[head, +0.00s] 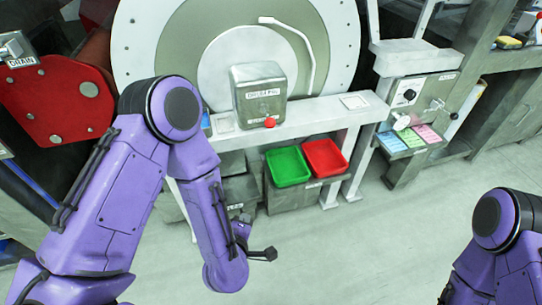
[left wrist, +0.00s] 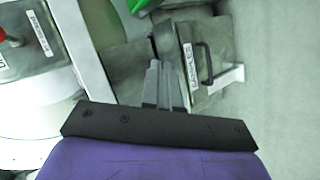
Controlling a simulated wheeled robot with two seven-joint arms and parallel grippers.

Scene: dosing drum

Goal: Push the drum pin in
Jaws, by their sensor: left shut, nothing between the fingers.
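The drum pin is a red knob (head: 270,122) on the lower front of a grey box (head: 262,90) labelled as the drum pin. The box stands on a white beam before the large round drum (head: 185,45). In the left wrist view a red round part (left wrist: 2,35) at the left edge seems to be the knob.
A green tray (head: 287,167) and a red tray (head: 324,158) sit below the beam (head: 320,112). A panel with a dial (head: 405,95) and coloured pads (head: 408,138) stands right. A red plate (head: 62,100) is at left. The floor (head: 400,240) in front is clear.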

